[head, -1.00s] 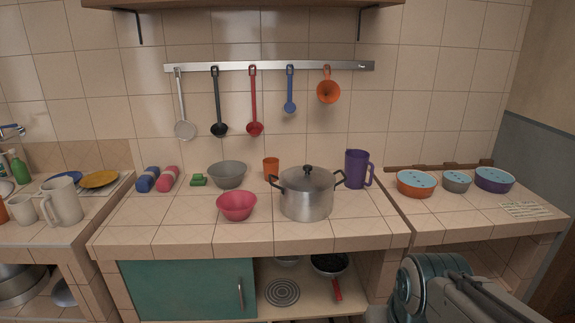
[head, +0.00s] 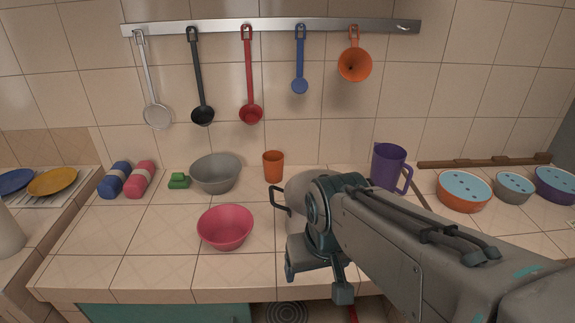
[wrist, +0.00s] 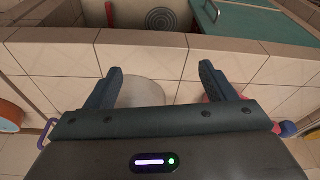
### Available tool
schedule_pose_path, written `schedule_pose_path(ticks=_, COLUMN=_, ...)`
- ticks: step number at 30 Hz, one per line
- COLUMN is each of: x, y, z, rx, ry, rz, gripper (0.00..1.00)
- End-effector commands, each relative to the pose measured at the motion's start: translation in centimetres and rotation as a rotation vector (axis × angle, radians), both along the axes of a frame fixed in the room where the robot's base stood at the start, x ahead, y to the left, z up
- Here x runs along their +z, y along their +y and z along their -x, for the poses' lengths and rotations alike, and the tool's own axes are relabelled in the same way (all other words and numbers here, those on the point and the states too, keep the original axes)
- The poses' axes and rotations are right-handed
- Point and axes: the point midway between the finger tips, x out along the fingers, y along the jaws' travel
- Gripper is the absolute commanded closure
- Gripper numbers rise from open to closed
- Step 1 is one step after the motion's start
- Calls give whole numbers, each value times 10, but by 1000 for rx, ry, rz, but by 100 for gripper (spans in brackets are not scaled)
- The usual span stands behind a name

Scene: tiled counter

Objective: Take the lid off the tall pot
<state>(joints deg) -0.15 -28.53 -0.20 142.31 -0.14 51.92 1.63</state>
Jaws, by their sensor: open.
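The tall pot (head: 300,187) stands on the counter, mostly hidden behind my arm in the head view. Only its grey left part and a dark side handle (head: 280,201) show. The lid's knob is hidden. My gripper (head: 316,278) is over the counter's front part, in front of the pot in the picture. In the wrist view my gripper (wrist: 160,70) is open, with nothing between its fingertips.
A pink bowl (head: 225,227) stands left of the pot, with a grey bowl (head: 215,173) and orange cup (head: 273,166) behind. A purple pitcher (head: 388,167) is close on the right. Utensils hang from a wall rail (head: 275,27). The counter's front left is clear.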

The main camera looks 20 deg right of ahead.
Motion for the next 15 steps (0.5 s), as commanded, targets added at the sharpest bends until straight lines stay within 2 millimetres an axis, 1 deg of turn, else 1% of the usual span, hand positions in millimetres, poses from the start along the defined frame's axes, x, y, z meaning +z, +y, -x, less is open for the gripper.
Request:
schedule_pose_path(ticks=1, x=7, y=-2, z=-7, rx=-23, ry=6, rz=-6, gripper=8)
schedule_pose_path(ticks=2, x=12, y=-4, z=-13, rx=-45, ry=11, rz=-12, gripper=2)
schedule_pose_path(ticks=5, x=33, y=-11, z=-39, rx=-133, ry=37, rz=-34, gripper=2)
schedule_pose_path(ticks=9, x=69, y=-27, z=-87, rx=-297, ry=83, rz=-69, gripper=2)
schedule_pose_path(ticks=11, x=83, y=-35, z=-107, rx=-370, ry=105, rz=-81, gripper=2)
schedule_pose_path(ticks=12, x=91, y=-41, z=-121, rx=-419, ry=119, rz=-89, gripper=2)
schedule_pose_path(ticks=15, x=109, y=-57, z=-153, rx=-545, ry=154, rz=-102, gripper=2)
